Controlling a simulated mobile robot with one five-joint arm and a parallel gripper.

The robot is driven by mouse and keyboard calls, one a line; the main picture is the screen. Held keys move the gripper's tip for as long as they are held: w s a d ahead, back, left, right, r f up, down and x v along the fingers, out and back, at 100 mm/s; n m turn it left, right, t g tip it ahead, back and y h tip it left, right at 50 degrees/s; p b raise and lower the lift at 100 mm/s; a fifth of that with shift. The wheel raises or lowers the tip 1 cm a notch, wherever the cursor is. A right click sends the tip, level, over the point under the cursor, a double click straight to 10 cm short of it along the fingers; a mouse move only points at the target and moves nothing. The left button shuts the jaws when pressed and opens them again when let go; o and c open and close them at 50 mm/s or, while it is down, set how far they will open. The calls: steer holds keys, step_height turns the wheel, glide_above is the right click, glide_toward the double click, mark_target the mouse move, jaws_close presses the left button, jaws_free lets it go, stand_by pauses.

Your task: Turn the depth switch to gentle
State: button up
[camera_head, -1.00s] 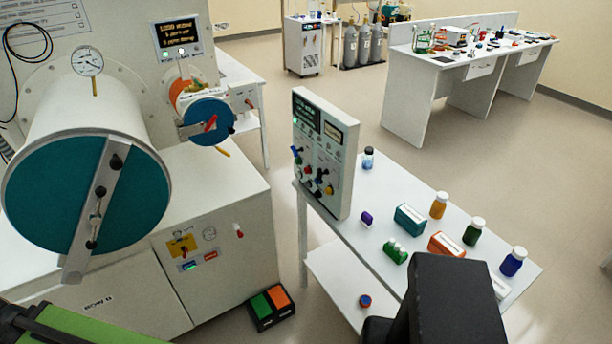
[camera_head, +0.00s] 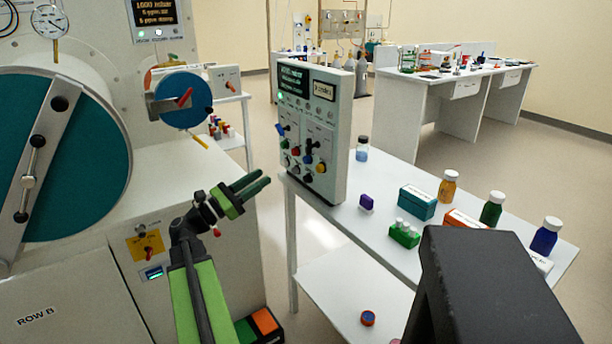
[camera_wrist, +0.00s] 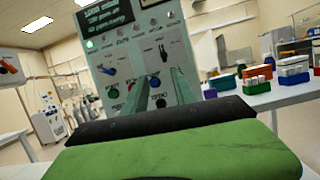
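The labels are too small to read, so I cannot tell which is the depth switch. My gripper (camera_head: 258,184) is open and empty, left of the panel and apart from it. Its two green fingers partly cover the panel's lower face in the wrist view.
Bottles and small boxes, including a teal box (camera_head: 418,202) and a green vial rack (camera_head: 405,234), stand on the table right of the panel. A two-colour pedal (camera_head: 262,325) lies on the floor.

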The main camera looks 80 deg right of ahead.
mark_target(309, 143)
steer(key=shift+g, duration=0.4)
steer(key=p+x, duration=0.3)
steer(key=x, duration=0.6)
steer(key=p+x, duration=0.4)
steer(key=x, duration=0.5)
steer(key=shift+s+r, duration=0.25)
steer(key=shift+r, duration=0.1)
steer(key=shift+a, duration=0.1)
jaws_close()
